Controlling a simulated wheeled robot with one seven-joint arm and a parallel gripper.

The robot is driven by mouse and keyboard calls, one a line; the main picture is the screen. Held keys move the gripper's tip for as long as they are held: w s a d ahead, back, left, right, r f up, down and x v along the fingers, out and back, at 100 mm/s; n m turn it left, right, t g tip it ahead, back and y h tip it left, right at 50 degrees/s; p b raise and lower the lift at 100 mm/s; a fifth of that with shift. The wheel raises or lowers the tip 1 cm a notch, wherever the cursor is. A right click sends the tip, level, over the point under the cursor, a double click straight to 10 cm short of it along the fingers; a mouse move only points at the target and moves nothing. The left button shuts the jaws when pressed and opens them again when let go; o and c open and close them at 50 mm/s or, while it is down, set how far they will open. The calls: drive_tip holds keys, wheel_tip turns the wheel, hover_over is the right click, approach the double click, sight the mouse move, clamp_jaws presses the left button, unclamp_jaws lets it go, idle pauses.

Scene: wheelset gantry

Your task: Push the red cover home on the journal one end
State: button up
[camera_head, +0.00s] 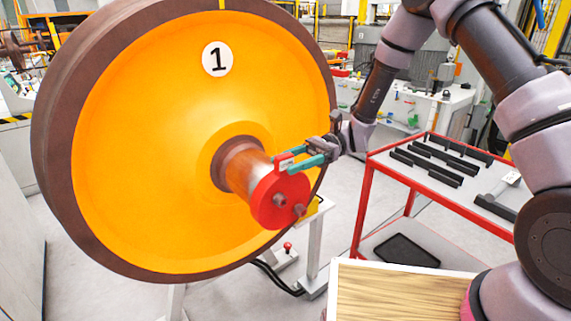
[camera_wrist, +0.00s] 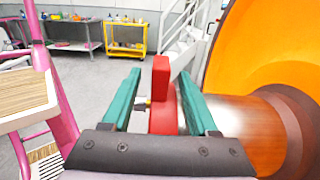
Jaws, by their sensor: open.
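The red cover (camera_head: 268,208) sits on the outer end of the steel journal (camera_head: 245,172), which sticks out from the orange wheel marked 1 (camera_head: 150,140). Two bolt heads show on the cover's face. My gripper (camera_head: 287,162) reaches in from the right with its teal fingers at the cover's upper edge. In the wrist view the red cover (camera_wrist: 162,98) stands between the open fingers (camera_wrist: 158,78), with its upright tab rising past their tips. The bare journal (camera_wrist: 245,112) lies to the right of it. Whether a finger touches the cover, I cannot tell.
A red-framed cart (camera_head: 362,205) with several dark bars stands at the right. A wood-topped surface (camera_head: 400,290) is at the front right. A grey post (camera_head: 313,250) stands below the gripper. In the wrist view, pink rails (camera_wrist: 45,60) stand at the left.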

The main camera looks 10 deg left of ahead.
drive_tip(key=v, duration=0.9)
drive_tip(key=shift+d, duration=0.15)
drive_tip(key=shift+w+r, duration=0.1)
